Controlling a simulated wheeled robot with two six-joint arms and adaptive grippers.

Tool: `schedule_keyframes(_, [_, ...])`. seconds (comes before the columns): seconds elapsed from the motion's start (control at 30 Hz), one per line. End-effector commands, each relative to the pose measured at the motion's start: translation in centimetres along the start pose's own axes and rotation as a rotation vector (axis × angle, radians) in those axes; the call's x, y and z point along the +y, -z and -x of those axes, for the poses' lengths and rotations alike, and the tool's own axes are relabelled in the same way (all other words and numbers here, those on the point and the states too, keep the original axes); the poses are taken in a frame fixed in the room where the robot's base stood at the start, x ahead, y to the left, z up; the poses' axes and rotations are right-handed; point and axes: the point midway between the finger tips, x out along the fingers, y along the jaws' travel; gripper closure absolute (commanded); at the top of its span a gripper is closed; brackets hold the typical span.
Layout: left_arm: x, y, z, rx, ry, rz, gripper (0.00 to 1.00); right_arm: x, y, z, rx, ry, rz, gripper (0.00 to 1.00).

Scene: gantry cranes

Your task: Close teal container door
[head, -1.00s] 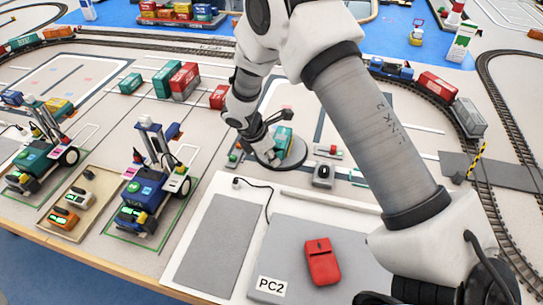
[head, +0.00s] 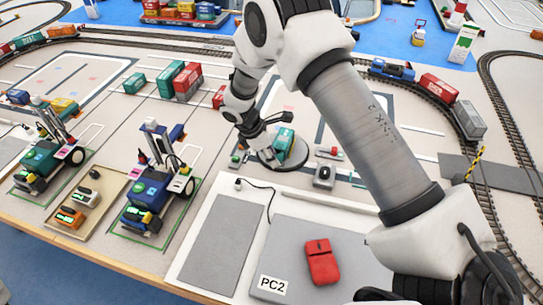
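A small teal container (head: 284,139) stands on a dark round turntable (head: 297,159) near the middle of the head view. Its door is too small and too covered to make out, so I cannot tell how far it stands open. My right gripper (head: 268,133) is just left of the container, its fingers spread apart with nothing seen between them. I cannot tell whether a finger touches the container. My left gripper is out of view.
Another teal container (head: 134,83) and a larger teal one (head: 173,78) stand farther left. Toy gantry cranes (head: 152,190) stand at the left front. A grey device (head: 324,174) sits right of the turntable. A red handset (head: 322,262) lies on a grey pad.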

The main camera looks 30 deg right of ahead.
Motion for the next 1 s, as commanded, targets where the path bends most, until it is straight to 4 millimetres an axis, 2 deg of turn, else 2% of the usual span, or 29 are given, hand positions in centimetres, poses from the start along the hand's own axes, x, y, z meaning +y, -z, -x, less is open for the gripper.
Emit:
schedule_keyframes(0.3, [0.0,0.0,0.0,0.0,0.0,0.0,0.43,0.1,0.1,5.7,0.0,-0.006,0.0,0.58])
schedule_keyframes(0.4, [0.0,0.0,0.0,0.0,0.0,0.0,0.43,0.0,0.1,6.8,0.0,-0.002,0.0,0.58])
schedule_keyframes(0.7, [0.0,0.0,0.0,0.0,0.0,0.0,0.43,-0.1,0.1,7.5,0.0,0.0,0.0,0.58])
schedule_keyframes(0.77, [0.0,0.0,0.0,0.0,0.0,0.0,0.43,-0.1,0.1,7.5,0.0,0.001,-0.001,0.66])
schedule_keyframes(0.8, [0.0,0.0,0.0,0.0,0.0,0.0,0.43,-0.1,0.1,7.5,0.0,0.0,-0.007,0.66])
schedule_keyframes(1.0, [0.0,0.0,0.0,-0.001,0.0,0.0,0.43,0.1,0.8,7.4,0.035,-0.011,-0.183,0.66])
